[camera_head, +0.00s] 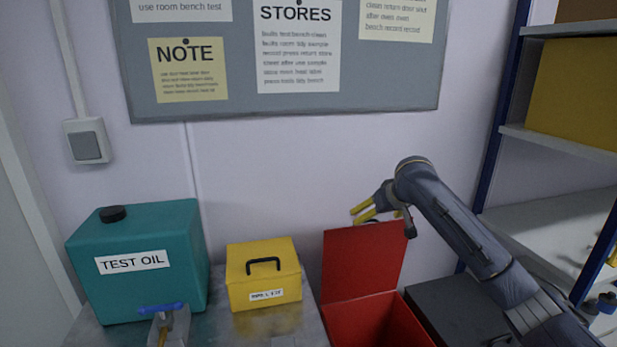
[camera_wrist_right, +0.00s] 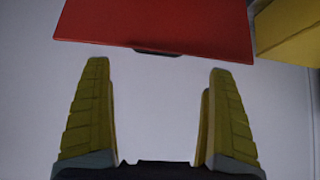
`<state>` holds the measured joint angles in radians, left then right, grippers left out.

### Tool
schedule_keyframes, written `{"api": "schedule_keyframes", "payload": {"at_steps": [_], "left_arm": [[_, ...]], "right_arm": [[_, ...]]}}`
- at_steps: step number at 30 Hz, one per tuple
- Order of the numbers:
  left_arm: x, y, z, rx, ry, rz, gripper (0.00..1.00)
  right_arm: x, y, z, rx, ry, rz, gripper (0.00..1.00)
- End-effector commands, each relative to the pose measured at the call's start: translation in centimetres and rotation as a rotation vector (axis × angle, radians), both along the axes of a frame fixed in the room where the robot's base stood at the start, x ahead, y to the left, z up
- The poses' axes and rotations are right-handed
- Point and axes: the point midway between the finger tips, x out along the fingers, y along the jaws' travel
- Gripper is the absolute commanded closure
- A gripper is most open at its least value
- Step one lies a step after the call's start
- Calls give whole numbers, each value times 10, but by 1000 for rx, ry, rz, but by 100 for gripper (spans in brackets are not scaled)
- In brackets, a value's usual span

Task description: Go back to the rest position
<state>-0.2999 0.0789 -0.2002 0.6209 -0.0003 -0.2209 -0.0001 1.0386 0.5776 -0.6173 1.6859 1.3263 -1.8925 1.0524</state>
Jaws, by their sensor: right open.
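My right gripper (camera_head: 362,212) is raised behind the top edge of an upright red lid (camera_head: 362,262), its yellow fingers pointing left. In the right wrist view my right gripper (camera_wrist_right: 155,85) shows its two ribbed yellow fingers wide apart with nothing between them. The red lid (camera_wrist_right: 155,25) shows beyond the fingertips, apart from them. The lid belongs to an open red box (camera_head: 375,322) on the bench. My left gripper is not in view.
A teal TEST OIL container (camera_head: 140,285) with a blue-handled tap (camera_head: 162,309) and a yellow case (camera_head: 263,283) stand left of the red box. A dark grey case (camera_head: 450,305) sits to its right, partly behind my arm. A shelf rack (camera_head: 550,215) stands at right.

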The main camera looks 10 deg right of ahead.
Motion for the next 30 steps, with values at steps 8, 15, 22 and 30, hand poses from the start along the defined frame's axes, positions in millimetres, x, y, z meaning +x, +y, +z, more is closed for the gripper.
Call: {"api": "schedule_keyframes", "payload": {"at_steps": [8, 15, 22, 30], "left_arm": [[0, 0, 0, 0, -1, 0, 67], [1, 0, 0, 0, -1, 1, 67], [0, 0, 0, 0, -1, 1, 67], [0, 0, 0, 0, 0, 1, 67]], "right_arm": [[-36, 34, -99, -81, -9, 106, 9], [-86, 54, -178, -154, -30, 179, 9], [-146, 61, -239, -228, -43, 219, 9], [-228, 52, -292, -330, -39, 228, 9]]}}
